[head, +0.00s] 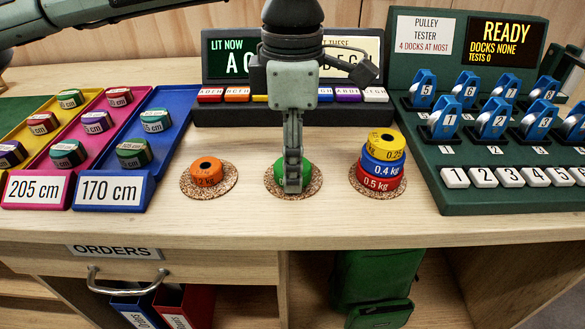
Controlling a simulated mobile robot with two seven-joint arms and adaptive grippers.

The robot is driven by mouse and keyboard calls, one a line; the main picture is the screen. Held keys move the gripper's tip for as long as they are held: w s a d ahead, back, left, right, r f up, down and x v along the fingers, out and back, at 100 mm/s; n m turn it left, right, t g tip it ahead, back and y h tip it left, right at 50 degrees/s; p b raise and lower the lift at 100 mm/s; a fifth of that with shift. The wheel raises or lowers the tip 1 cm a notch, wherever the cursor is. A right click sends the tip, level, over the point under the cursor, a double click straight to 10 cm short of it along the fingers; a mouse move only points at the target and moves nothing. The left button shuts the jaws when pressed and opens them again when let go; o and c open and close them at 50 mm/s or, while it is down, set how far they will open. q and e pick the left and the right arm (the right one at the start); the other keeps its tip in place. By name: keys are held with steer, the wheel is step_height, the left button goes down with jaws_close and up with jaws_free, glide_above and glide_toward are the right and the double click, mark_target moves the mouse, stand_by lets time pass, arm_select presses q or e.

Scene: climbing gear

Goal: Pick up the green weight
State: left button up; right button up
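The green weight (304,173) is a low round disc on the middle cork coaster (275,187) on the table. My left gripper (293,183) points straight down over it, its near finger in front of the disc and hiding its middle. The fingers line up with the view, so the far finger is hidden and I cannot tell whether they grip the weight. The weight appears to rest on the coaster. My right gripper cannot be made out.
An orange weight (207,171) sits on the left coaster. A stack of yellow (386,141), blue (382,166) and red (379,183) weights stands close on the right. Sling trays (113,192) lie left, the pulley tester (430,165) right, a sign rack (222,116) behind.

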arm_select(q)
steer(key=c, duration=0.8)
steer(key=shift+r, duration=0.15)
